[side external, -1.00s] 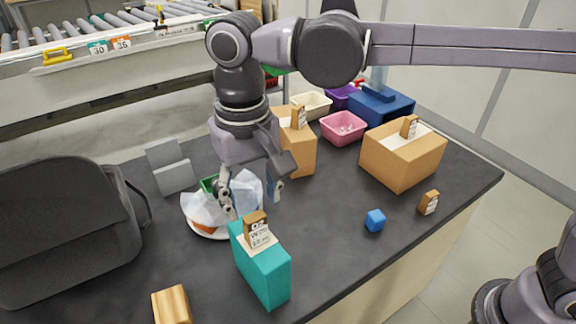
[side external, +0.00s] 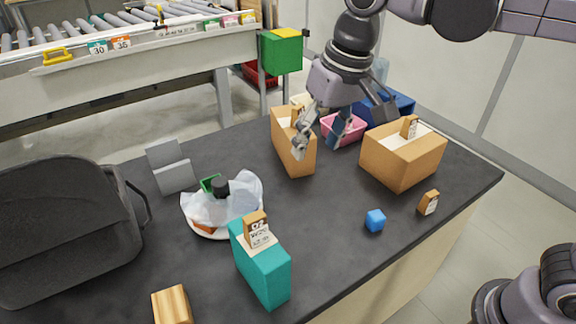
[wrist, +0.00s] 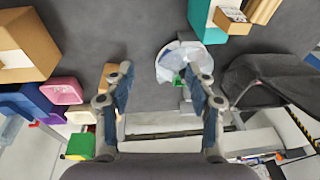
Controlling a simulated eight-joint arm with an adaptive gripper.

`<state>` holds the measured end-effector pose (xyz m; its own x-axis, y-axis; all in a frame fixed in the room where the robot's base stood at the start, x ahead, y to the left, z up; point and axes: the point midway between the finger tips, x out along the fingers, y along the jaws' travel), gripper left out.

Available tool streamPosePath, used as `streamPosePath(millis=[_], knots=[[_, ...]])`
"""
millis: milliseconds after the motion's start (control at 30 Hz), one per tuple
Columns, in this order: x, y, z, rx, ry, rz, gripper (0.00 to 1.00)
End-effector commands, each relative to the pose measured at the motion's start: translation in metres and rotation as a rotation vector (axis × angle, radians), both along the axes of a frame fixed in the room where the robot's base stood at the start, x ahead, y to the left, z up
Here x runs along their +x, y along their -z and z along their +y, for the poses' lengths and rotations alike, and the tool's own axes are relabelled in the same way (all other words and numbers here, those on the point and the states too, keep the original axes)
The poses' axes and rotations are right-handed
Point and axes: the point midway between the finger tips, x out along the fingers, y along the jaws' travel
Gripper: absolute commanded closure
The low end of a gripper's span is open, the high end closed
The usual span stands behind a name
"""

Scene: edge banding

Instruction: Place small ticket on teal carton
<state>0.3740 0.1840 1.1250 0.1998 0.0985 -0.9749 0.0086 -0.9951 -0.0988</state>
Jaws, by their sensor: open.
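The teal carton (side external: 264,274) stands upright at the front of the table. A small ticket block (side external: 256,227) with a white printed face stands on its top; both show at the top of the wrist view, as teal carton (wrist: 199,15) and ticket block (wrist: 232,20). Another small ticket block (side external: 428,202) stands alone on the table at the right. My gripper (side external: 322,142) is open, with nothing seen between its fingers, over the table by the narrow brown carton (side external: 291,150). It partly hides that carton and its ticket. In the wrist view my fingers (wrist: 160,90) are spread apart.
A wide brown carton (side external: 398,160) bears another ticket block (side external: 409,127). A plate with a crumpled clear bag (side external: 222,205) stands behind the teal carton. A pink bin (side external: 350,128), a dark bag (side external: 65,235) and a wooden block (side external: 172,305) surround clear table.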

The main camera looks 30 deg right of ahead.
Motion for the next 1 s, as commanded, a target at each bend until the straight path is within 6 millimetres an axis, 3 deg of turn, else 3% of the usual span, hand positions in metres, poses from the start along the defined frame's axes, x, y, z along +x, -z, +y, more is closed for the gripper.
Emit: streamPosePath(millis=[33,200,400,500,700,1000], knots=[[-0.004,0.008,-0.024,0.006,0.011,-0.035,0.44],[-0.02,0.036,-0.086,0.006,0.016,-0.163,0.44],[-0.047,0.077,-0.146,-0.035,0.026,-0.308,0.44],[-0.059,0.094,-0.166,-0.06,0.029,-0.361,0.44],[-0.071,0.113,-0.183,-0.094,0.03,-0.416,0.44],[-0.071,0.114,-0.185,-0.097,0.029,-0.42,0.44]])
